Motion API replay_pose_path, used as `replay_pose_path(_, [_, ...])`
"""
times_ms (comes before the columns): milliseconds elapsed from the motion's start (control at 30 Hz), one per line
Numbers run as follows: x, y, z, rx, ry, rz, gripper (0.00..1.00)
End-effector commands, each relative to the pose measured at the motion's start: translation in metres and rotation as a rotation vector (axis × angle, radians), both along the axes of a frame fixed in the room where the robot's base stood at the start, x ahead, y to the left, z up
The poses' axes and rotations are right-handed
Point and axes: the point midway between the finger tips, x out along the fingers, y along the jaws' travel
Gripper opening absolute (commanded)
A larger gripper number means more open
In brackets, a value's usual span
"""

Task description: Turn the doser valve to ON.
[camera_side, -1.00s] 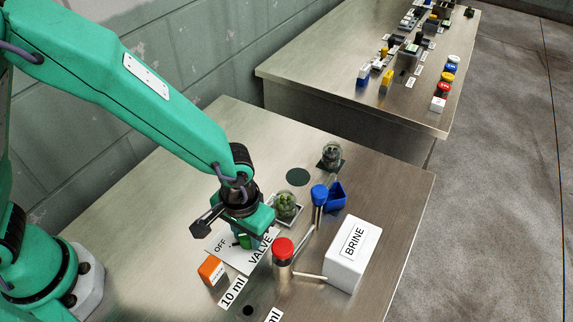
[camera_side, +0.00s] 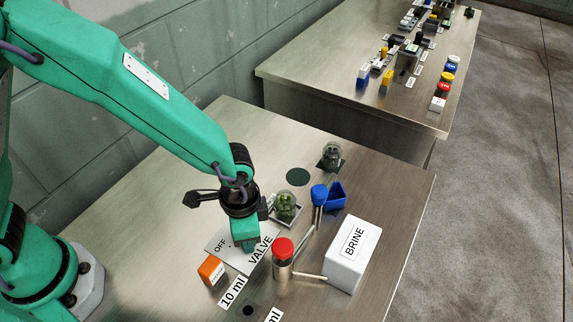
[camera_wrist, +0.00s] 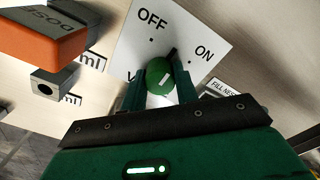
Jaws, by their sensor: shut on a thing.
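In the side view my gripper (camera_side: 245,243) points down over the valve plate (camera_side: 225,256) and hides the knob and the ON lettering.
An orange block (camera_side: 212,270) stands close left of the plate. A red-capped cylinder (camera_side: 283,258), a white BRINE box (camera_side: 352,257) and a blue-capped post (camera_side: 319,195) stand to the right. A glass jar (camera_side: 286,206) stands close behind the gripper. Bare table lies at the back left.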

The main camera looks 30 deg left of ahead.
Motion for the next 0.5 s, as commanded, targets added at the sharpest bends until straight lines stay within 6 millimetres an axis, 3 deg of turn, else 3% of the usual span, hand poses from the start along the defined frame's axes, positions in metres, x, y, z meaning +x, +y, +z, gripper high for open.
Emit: replay_pose_path(500, [0.0001, -0.0001, 0.0008, 0.000, 0.000, -0.484, 0.07])
